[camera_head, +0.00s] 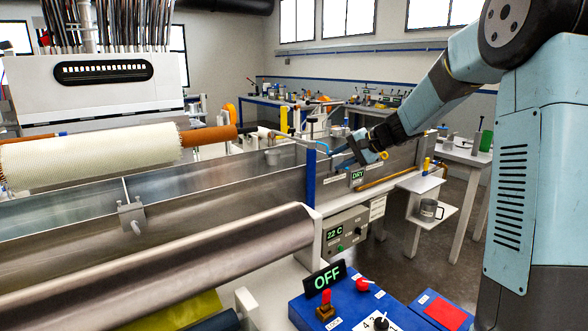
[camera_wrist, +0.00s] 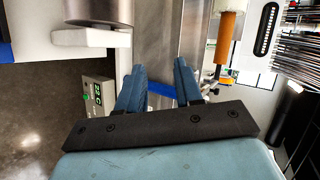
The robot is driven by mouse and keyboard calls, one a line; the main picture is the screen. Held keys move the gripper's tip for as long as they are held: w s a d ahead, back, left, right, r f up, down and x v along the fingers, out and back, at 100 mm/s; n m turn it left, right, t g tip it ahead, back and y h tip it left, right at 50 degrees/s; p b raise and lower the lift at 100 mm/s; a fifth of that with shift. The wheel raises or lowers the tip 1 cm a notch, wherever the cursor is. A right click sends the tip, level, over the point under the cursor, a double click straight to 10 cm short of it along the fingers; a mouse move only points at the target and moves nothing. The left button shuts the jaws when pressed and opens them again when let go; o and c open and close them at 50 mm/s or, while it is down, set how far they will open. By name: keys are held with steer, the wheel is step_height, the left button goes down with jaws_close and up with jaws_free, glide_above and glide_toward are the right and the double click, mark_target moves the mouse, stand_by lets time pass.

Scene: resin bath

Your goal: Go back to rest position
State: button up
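My gripper (camera_head: 342,154) is held out at the end of my extended arm, above the far right end of the long metal resin bath (camera_head: 90,203). A DRY sign (camera_head: 358,175) is on the bath wall just below it. In the wrist view my gripper (camera_wrist: 158,72) shows two blue fingers standing well apart. Nothing is visible between them except the bath and a blue strip (camera_wrist: 160,88) behind. I cannot tell the exact height of the fingers above the bath rim.
A cream fibre roll (camera_head: 90,158) lies above the bath; a grey roller (camera_head: 160,265) runs in front. A panel reading 22 C (camera_head: 345,232) is below the bath end. A blue control box (camera_head: 340,312) with an OFF sign (camera_head: 324,279) stands in front. A mug (camera_head: 428,209) sits on a shelf.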

steer(key=s+d+n+h, duration=0.2)
steer(key=s+d+h, duration=0.1)
steer(key=s, duration=1)
steer(key=s+d+r+n+h, duration=0.1)
steer(key=s+d+n+h, duration=0.1)
steer(key=s, duration=1.2)
steer(key=s+d+r+n+h, duration=0.1)
steer(key=s+d+h, duration=0.3)
steer(key=s, duration=0.9)
steer(key=shift+s+d+n+h, duration=0.35)
steer(key=shift+s+n+h, duration=0.05)
steer(key=shift+h, duration=0.1)
